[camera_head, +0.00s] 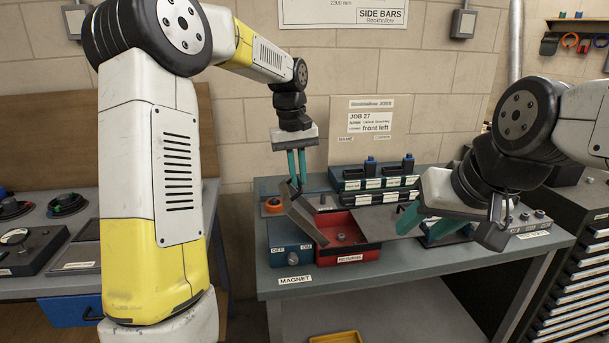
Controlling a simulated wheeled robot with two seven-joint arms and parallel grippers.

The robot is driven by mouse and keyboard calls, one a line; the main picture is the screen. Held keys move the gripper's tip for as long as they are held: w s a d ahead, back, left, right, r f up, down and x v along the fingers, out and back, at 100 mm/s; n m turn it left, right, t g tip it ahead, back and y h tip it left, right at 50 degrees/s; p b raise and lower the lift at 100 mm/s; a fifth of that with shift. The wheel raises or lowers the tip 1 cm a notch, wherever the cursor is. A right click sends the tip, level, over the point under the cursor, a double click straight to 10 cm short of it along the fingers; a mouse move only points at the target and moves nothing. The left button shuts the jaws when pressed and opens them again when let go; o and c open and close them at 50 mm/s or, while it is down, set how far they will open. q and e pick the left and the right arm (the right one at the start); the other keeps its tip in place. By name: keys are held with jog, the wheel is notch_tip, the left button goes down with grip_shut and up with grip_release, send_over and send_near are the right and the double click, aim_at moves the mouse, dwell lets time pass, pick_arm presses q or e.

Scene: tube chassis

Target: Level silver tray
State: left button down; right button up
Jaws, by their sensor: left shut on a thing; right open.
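My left gripper (297,180) points down over the left part of the bench, its teal fingers shut on a tilted grey metal piece (309,220). This piece slopes down to the right towards the red box; I cannot tell whether they touch. A flat grey plate (374,220) shows right of it, behind the red box, partly hidden by my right gripper. I cannot tell which of these two is the silver tray, or whether they are joined. My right gripper (424,226) is open at the plate's right end, reaching in from the right; contact is unclear.
A red box labelled RETURNS (347,255) and a blue box with an OFF label (291,253) stand at the bench's (425,261) front left. Dark racks with labels (374,180) stand behind. A job card (360,128) is at the wall. A drawer cabinet (580,262) is right.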

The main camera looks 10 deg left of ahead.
pick_arm(q)
jog(key=shift+a, duration=0.15)
jog(key=shift+s+a+f+h, duration=0.1)
jog(key=shift+s+a+h, duration=0.05)
jog(key=shift+a+h, duration=0.3)
jog(key=s+a+f+t+h, duration=0.2)
jog(key=a+f+h, duration=0.4)
jog(key=a+f, duration=0.3)
jog(key=shift+s+a+f, duration=0.25)
jog(key=shift+s+a, duration=0.4)
jog(key=shift+a, duration=0.15)
jog(key=shift+f, duration=0.1)
jog(key=c, duration=1.5)
grip_release()
jog(key=shift+a, duration=0.1)
jog(key=shift+w+r, duration=0.1)
jog(key=shift+r, duration=0.15)
